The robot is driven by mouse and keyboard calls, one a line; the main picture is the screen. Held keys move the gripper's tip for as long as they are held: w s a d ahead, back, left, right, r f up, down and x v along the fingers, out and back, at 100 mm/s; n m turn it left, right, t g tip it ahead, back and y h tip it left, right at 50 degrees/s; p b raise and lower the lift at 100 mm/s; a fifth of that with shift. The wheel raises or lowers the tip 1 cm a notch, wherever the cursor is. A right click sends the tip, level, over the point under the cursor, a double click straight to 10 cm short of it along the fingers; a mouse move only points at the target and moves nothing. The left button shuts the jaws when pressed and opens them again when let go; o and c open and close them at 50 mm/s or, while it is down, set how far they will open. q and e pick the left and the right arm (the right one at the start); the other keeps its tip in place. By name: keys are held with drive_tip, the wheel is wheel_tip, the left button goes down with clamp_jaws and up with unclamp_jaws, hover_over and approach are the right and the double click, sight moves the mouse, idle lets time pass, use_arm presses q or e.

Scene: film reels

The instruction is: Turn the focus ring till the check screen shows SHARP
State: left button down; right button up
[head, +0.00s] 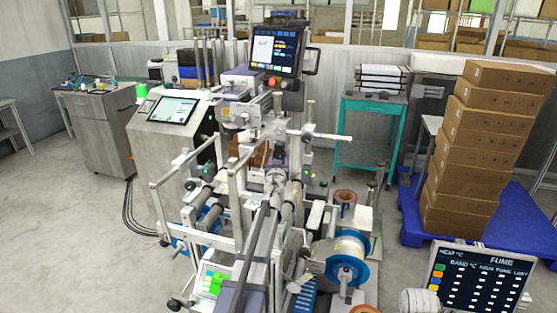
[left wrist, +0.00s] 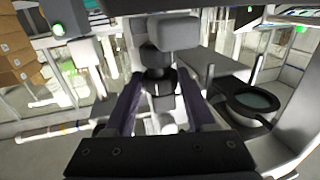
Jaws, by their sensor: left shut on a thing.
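My left gripper (head: 276,182) reaches into the middle of the machine in the head view, where the parts around it are crowded. In the left wrist view its two dark fingers (left wrist: 160,84) are shut on a dark, round, stepped part, which looks like the focus ring (left wrist: 157,58). A pale grey block sits just beyond the ring. I cannot tell for certain which display is the check screen; the upright screen (head: 275,47) on top of the machine has small text that I cannot read. No SHARP reading is legible. My right gripper is not in view.
A tablet (head: 173,110) lies on a grey cabinet at left. A small green-lit display (head: 216,282) and a blue reel (head: 348,262) are low on the machine. A screen headed FUME (head: 478,278) is at bottom right. Stacked cartons (head: 483,140) stand on a blue pallet.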

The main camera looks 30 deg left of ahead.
use_arm(q)
drive_tip(key=shift+w+d+n+g+y, duration=0.1)
drive_tip(key=shift+d+n+g+y, duration=0.05)
drive_tip(key=shift+n+g+y, duration=0.55)
drive_tip(key=shift+w+d+n+g+y, duration=0.1)
drive_tip(key=shift+n+g+y, duration=0.3)
drive_tip(key=shift+y, duration=0.5)
drive_tip(key=shift+c, duration=1.2)
unclamp_jaws()
drive_tip(key=shift+s, duration=0.1)
drive_tip(key=v, duration=0.7)
drive_tip(key=shift+s+d, duration=0.2)
drive_tip(key=shift+s, duration=0.1)
drive_tip(key=shift+w, duration=0.15)
